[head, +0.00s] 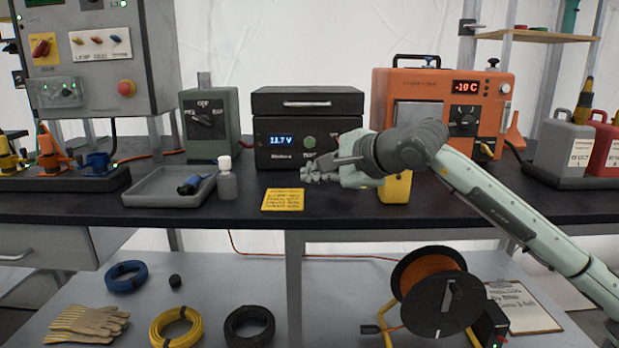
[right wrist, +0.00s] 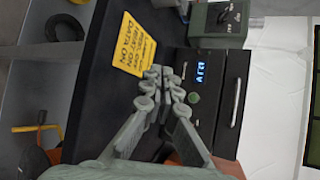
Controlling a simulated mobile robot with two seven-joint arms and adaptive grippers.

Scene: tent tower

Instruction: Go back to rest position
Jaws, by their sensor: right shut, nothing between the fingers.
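My right gripper (head: 318,174) is shut and empty, in front of the black power unit (head: 283,153) with the blue "11.7 V" display. Its arm comes in from the right over the dark bench top (head: 460,203). In the right wrist view the shut fingers (right wrist: 168,88) point along the bench, between the yellow note (right wrist: 133,45) and the unit's face (right wrist: 222,85). No touch with either can be made out. My left gripper is not in view.
An orange device (head: 482,90) reading "-10 C" stands behind my right arm, with a yellow object (head: 396,190) below the wrist. A grey tray (head: 150,190), a small bottle (head: 227,182) and a green box (head: 212,125) stand left. A cable reel (head: 432,290) is on the lower shelf.

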